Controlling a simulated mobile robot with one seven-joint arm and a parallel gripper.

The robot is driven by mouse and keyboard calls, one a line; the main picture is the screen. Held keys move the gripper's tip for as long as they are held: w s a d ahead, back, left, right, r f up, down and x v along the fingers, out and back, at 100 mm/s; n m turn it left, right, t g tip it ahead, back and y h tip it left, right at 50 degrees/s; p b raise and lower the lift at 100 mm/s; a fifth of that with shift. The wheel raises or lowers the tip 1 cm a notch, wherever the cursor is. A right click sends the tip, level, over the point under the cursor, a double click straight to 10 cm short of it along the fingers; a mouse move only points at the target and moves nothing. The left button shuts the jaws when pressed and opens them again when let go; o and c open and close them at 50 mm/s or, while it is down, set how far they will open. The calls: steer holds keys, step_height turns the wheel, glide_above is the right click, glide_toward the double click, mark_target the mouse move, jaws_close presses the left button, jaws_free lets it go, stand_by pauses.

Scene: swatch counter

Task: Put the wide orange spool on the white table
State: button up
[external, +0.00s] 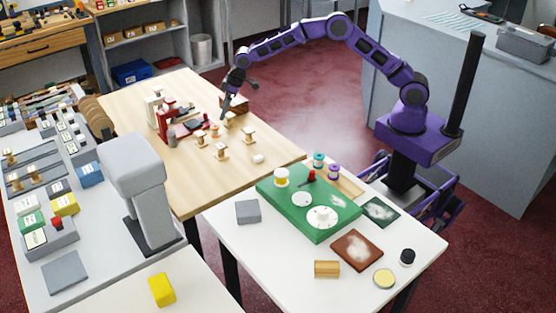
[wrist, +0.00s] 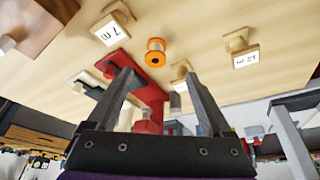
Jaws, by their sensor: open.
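The orange spool (wrist: 155,52), with an orange face around a dark hole, stands on the wooden table in the wrist view, just beyond my fingertips. In the external view a small orange-toned spool (external: 214,131) stands among tagged stands on the wooden table; it is too small to be sure of its width. My gripper (external: 240,96) is open and empty above the far part of that table. In the wrist view its two fingers (wrist: 158,77) are spread, with the spool ahead and apart from them. The white table (external: 280,250) stands at the front.
A red device (wrist: 150,105) stands near the spool, and tagged wooden stands (wrist: 112,30) surround it. On the white table are a green board (external: 265,190) with dials, a brown swatch (external: 357,250), a grey block (external: 248,212) and a wooden block (external: 327,269). Its front left is clear.

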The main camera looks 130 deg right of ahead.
mark_target(216, 126)
steer(key=x, duration=0.5)
steer(key=shift+w+f, duration=0.1)
steer(key=shift+f, duration=0.1)
steer(key=shift+d+x, duration=0.25)
steer(key=shift+x, duration=1)
steer(key=shift+d+x, duration=0.25)
steer(key=shift+x, duration=1)
steer(key=shift+r, duration=0.15)
jaws_close()
